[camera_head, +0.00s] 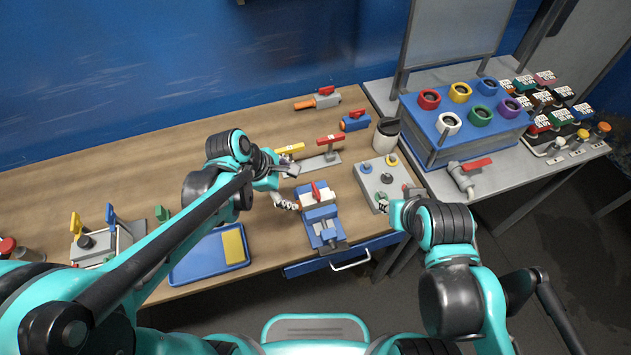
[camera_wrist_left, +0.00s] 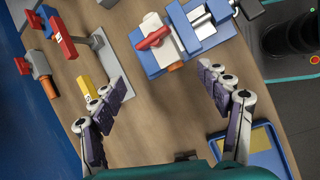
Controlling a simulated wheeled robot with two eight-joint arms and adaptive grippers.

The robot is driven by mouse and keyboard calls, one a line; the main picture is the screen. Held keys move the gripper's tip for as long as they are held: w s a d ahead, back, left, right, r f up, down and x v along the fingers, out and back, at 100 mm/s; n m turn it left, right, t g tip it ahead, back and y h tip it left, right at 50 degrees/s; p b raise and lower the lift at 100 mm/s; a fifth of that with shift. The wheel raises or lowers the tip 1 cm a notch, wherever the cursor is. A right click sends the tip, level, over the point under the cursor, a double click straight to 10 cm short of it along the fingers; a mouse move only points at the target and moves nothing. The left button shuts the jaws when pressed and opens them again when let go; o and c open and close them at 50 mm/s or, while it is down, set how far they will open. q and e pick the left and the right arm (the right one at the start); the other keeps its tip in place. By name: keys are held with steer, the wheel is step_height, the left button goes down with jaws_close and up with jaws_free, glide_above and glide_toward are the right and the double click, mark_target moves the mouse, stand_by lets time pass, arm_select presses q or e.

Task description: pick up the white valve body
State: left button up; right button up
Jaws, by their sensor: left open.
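The white valve body (camera_head: 319,200) with a red handle sits on a blue vise (camera_head: 323,231) near the table's front edge. In the left wrist view the white body (camera_wrist_left: 151,22) shows at the top, behind its red handle, on the blue and grey vise (camera_wrist_left: 205,30). My left gripper (camera_head: 287,186) is open and empty, just left of the valve and vise. In the left wrist view its fingers (camera_wrist_left: 165,78) are spread wide with bare table between them. My right gripper (camera_head: 397,203) is small and partly hidden by its arm, near the grey panel's front edge.
A blue tray (camera_head: 205,271) with a yellow block lies left of the vise. A stand with yellow and red handles (camera_head: 318,163) is behind it. A grey panel (camera_head: 378,188) and white jar (camera_head: 386,136) are to the right. Table at the back left is clear.

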mark_target(315, 190)
arm_select(q)
steer(key=d+f+n, duration=0.1)
steer(key=d+f, duration=0.1)
steer(key=w+d+f+n, duration=0.1)
steer(key=d+f, duration=0.1)
steer(key=w+d+f+n+g+h, duration=0.1)
steer(key=d+f+n, duration=0.1)
steer(key=shift+w+d+f+b, duration=0.15)
steer(key=shift+w+d+b, duration=0.05)
steer(key=shift+w+b, duration=0.1)
steer(key=shift+s, duration=0.1)
arm_select(e)
steer(key=shift+s+r, duration=0.2)
steer(key=shift+r, duration=0.3)
arm_select(q)
jaws_close()
